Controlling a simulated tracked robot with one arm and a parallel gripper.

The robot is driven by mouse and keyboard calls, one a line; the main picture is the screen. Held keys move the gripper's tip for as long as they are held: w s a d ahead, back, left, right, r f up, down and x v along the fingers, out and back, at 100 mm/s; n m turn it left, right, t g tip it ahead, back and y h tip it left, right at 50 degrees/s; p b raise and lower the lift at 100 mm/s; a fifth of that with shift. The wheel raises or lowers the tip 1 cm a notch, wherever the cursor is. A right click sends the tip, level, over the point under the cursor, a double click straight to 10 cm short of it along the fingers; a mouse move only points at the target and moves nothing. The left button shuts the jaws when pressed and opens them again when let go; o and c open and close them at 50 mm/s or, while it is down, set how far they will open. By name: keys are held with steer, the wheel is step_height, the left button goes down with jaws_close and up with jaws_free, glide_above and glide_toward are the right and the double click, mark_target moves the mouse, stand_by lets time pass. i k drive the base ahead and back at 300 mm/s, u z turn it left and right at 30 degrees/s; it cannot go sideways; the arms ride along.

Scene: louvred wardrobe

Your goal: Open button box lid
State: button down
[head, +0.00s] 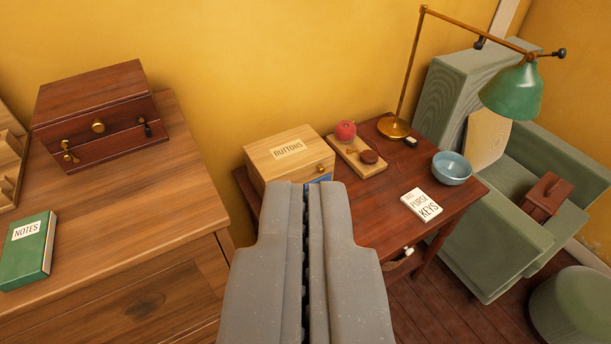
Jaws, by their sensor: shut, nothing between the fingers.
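The button box (285,157) is a light wooden box with a label reading BUTTONS on its lid. It stands at the back left of a dark red-brown table (375,210). Its lid is down, and a small brass knob (319,168) shows on the front. A bit of blue shows by its lower front corner. My gripper (305,186) is shut and empty, its fingers pointing forward. In the picture the fingertips overlap the lower front of the box. I cannot tell whether they touch it.
A small board with a red pincushion (346,130), a blue bowl (451,168), a labelled white card (421,204) and a green lamp (512,91) are on the table. A wooden dresser (120,200) bears a dark box (100,115) and a green book (28,249). A green armchair (505,235) stands right.

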mark_target(293, 154)
steer(key=z, duration=0.05)
steer(key=k, duration=0.3)
steer(key=u, duration=0.1)
steer(key=i, duration=1.25)
steer(key=u, duration=0.8)
